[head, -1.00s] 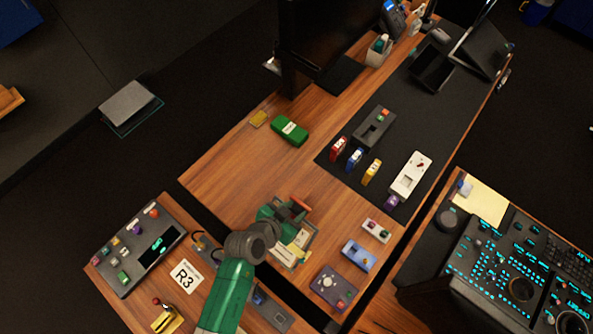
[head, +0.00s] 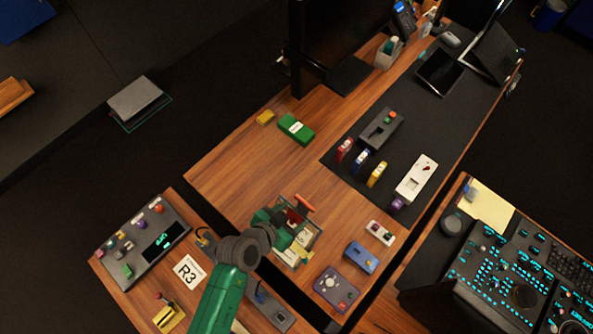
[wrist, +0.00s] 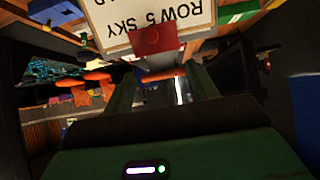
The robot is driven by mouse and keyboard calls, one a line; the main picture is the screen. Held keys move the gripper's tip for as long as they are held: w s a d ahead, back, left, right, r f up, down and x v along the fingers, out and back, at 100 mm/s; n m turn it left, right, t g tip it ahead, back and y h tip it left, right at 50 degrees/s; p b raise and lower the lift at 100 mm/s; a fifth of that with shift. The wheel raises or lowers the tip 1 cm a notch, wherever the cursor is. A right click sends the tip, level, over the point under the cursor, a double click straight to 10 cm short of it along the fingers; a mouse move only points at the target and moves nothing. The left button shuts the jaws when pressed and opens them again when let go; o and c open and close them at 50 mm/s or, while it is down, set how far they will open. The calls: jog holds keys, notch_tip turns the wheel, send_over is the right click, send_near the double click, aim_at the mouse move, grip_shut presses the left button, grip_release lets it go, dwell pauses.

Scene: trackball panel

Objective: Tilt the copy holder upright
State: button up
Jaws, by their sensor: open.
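The copy holder is a small framed board on the wooden desk; its frame edge (head: 311,248) shows beside my gripper, which hides much of it in the head view. In the wrist view its white card (wrist: 150,22) reads "ROW 5 SKY", upside down, with a red tab (wrist: 153,40) at the card's edge. My gripper (head: 290,224) is green and reaches over the holder. In the wrist view my gripper (wrist: 160,76) has its two fingers apart, with the red tab just beyond and between them. I cannot tell whether a finger touches it.
An orange-handled object (head: 304,203) stands close to my gripper. A blue box (head: 360,256), a purple-grey device (head: 336,289) and a small white switch box (head: 380,232) lie to the right. A green box (head: 296,129) lies further back. The desk's middle is clear.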

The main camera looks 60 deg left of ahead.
jog(key=v, duration=0.4)
jog(key=shift+s+d+r, duration=0.1)
jog(key=shift+s, duration=0.1)
dwell(0.3)
